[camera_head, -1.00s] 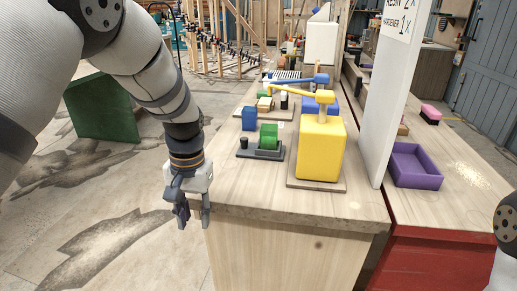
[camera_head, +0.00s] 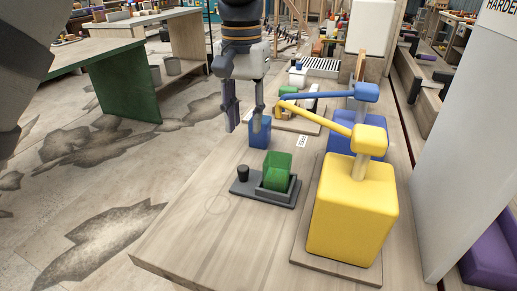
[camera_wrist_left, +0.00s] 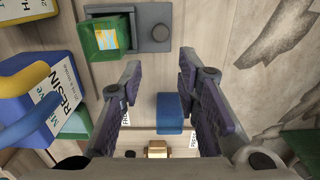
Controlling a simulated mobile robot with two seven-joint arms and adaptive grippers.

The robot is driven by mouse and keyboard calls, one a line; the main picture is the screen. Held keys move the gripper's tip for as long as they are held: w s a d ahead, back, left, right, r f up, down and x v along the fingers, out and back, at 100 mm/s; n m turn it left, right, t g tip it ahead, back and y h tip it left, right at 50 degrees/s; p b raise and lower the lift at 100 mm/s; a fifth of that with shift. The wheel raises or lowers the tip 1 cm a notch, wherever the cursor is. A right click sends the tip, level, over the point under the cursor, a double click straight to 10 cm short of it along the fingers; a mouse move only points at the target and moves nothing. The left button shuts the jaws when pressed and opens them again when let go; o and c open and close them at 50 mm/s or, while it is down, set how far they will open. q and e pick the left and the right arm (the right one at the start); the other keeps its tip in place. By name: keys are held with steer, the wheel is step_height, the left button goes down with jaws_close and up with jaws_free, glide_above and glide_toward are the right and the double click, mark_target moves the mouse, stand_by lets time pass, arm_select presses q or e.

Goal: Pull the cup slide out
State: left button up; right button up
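The cup slide is a dark grey tray (camera_head: 268,193) on the table, with a green cup (camera_head: 277,172) in it and a short black knob (camera_head: 242,173) at its left end. The wrist view shows the tray (camera_wrist_left: 150,14), the cup (camera_wrist_left: 106,38) and the knob (camera_wrist_left: 160,32) near the top. My left gripper (camera_head: 245,120) points down over the table, farther back than the slide, near a blue block (camera_head: 260,134). Its fingers (camera_wrist_left: 157,75) are wide apart with nothing held between them. My right gripper is out of view.
A yellow pump container (camera_head: 350,220) stands right of the slide, with a blue container (camera_head: 340,143) behind it. Their spouts reach left. A white panel (camera_head: 460,150) bounds the right side. The tabletop (camera_head: 205,235) in front and left of the slide is bare.

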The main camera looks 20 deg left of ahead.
mark_target(243, 168)
arm_select(q)
steer(key=s+f, duration=0.2)
steer(key=shift+f, duration=0.35)
step_height(243, 168, down, 9)
steer(key=shift+w+r, duration=0.15)
jaws_close()
